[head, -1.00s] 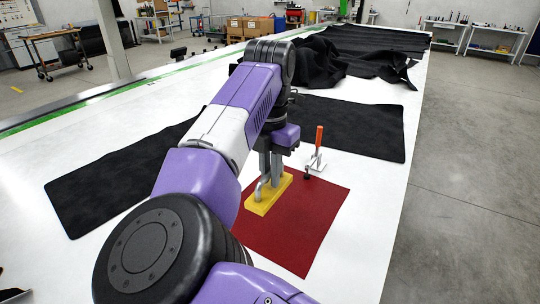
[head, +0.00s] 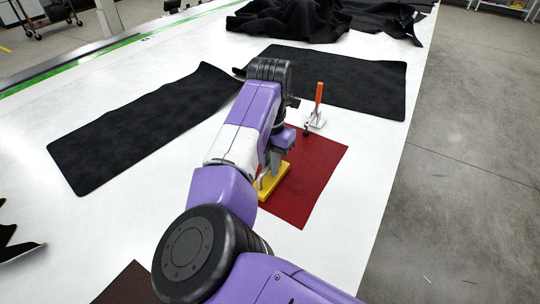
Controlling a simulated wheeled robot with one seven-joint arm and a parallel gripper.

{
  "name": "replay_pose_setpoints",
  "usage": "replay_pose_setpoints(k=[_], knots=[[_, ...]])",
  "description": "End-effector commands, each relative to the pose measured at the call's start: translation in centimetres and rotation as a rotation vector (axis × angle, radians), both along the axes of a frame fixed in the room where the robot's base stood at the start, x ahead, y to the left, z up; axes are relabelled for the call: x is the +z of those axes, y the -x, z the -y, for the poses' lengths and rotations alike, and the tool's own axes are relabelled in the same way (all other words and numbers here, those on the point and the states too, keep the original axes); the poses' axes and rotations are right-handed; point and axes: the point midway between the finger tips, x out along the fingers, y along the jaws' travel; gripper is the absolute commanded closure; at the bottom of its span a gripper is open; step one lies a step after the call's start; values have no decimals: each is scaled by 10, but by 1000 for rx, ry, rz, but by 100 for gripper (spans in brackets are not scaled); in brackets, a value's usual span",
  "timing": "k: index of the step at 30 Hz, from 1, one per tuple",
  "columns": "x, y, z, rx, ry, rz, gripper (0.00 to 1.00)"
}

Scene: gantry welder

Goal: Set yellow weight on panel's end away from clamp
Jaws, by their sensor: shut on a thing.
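The yellow weight (head: 272,190) is a flat block with a grey handle, over the left part of the dark red panel (head: 312,173). My gripper (head: 268,180) is shut on the weight's handle; my arm hides part of both. I cannot tell whether the weight rests on the panel or is just above it. The clamp (head: 317,108), with an orange-red upright handle and pale base, is at the panel's far edge, up and right of the weight.
Black fabric pieces lie left (head: 145,125) and behind (head: 345,80) on the white table (head: 375,165). A crumpled black cloth (head: 300,18) lies at the back. A brown piece (head: 128,285) is at the front left. The table's right edge borders grey floor.

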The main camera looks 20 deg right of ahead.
Motion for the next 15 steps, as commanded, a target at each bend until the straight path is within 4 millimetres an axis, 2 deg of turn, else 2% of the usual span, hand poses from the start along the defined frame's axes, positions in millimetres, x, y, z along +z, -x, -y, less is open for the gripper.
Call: replay_pose_setpoints(k=[7,15], knots=[[2,-1,0,0,0,5,100],[-6,-1,0,0,0,4,100]])
